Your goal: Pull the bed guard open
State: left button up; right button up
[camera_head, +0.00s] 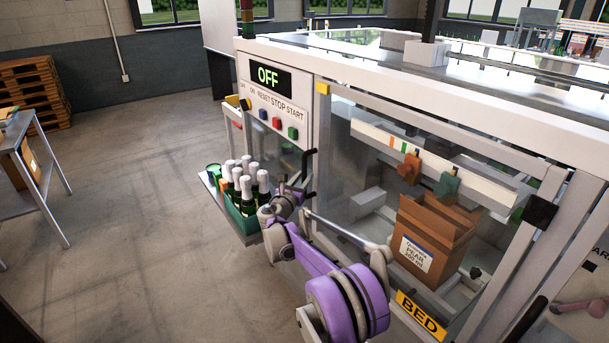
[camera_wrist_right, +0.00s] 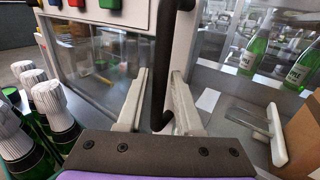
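The bed guard is a clear panel (camera_head: 345,150) in a pale frame on the machine's front, with a yellow BED label (camera_head: 421,312) low at the right. A black upright bar handle (camera_head: 309,170) stands at its left edge. It also shows in the right wrist view (camera_wrist_right: 163,70). My right gripper (camera_head: 292,190) is at this handle. In the wrist view its two fingers (camera_wrist_right: 160,100) are apart, one on each side of the bar. The bar is very close to the right-hand finger; I cannot tell whether they touch. My left gripper is not in view.
The control panel (camera_head: 278,100) above reads OFF. A green crate (camera_head: 241,220) of foil-topped bottles sits just left of my right gripper. A cardboard carton (camera_head: 440,235) stands behind the clear front. The floor (camera_head: 140,200) at left is open, with a metal table (camera_head: 25,165) at its edge.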

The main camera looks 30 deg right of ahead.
jog(key=shift+w+d, duration=0.35)
jog(key=shift+d, duration=0.1)
grip_shut()
dwell(1.2)
